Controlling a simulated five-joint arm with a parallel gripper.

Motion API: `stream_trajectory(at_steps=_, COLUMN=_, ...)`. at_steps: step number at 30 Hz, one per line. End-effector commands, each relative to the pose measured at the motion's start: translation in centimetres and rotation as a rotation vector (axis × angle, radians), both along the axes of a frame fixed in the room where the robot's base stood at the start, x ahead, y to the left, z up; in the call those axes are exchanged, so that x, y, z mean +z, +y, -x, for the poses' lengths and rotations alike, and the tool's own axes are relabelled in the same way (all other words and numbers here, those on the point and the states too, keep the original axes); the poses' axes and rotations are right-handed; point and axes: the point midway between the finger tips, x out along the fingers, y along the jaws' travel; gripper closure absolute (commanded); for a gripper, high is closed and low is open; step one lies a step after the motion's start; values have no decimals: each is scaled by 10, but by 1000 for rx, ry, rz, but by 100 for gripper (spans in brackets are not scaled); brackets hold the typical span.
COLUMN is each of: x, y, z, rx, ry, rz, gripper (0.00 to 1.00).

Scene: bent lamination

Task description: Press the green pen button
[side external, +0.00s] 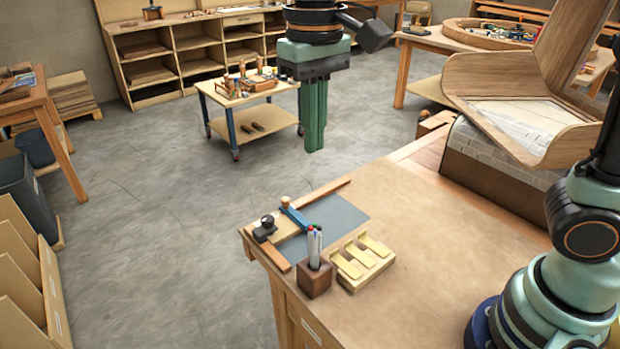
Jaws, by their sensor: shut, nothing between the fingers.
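A small dark wooden pen holder (316,279) stands near the front left corner of the workbench. Several pale pens (314,246) stand upright in it, with small coloured tops. One top looks red, and the others are too small to tell apart surely, so I cannot pick out the green button. My gripper (315,148) hangs above and behind the holder in the picture, fingers pointing down. Its two green fingers are together with nothing between them. It is apart from the pens.
Beside the holder lie a cream slotted rack (362,262), a grey-blue mat (338,215), a blue bar (295,216) and a black-knobbed tool (265,229). A large bent wood form (520,110) stands at the back right. The bench's middle (440,240) is clear.

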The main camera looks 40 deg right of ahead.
Motion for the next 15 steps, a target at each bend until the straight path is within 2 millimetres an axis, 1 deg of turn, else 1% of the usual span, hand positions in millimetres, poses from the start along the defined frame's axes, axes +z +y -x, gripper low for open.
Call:
stream_trajectory(at_steps=5, x=-20, y=-1, z=1, rx=0, ry=4, rz=2, gripper=100)
stream_trajectory(at_steps=15, x=-86, y=-1, z=1, rx=0, ry=5, rz=2, gripper=100)
